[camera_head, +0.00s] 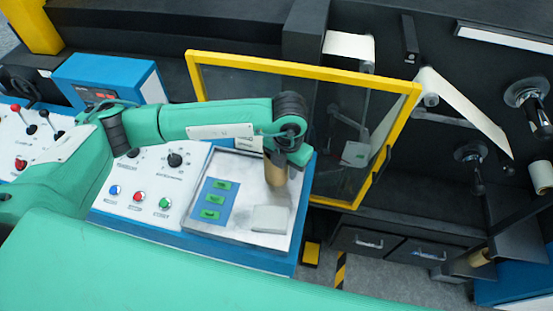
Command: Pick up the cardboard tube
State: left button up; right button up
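The brown cardboard tube (275,171) stands about upright at the back of the shallow white tray (238,240) on the console, just under my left wrist. My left gripper (292,155) points down at the tube's upper end. The wrist hides the top of the tube, and the fingers cannot be made out, so I cannot tell whether they grip it. My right gripper is not in view.
A blue plate (215,203) with green pieces and a light grey block (269,219) lie in the tray. A yellow-framed glass door (400,125) stands open close behind my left wrist.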

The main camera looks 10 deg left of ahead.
pick_arm(q)
grip_shut()
dwell(0.3)
jog(key=shift+r+b, duration=0.3)
jog(key=shift+r, duration=0.1)
notch_tip(320, 180, up, 19)
jog(key=b, duration=0.6)
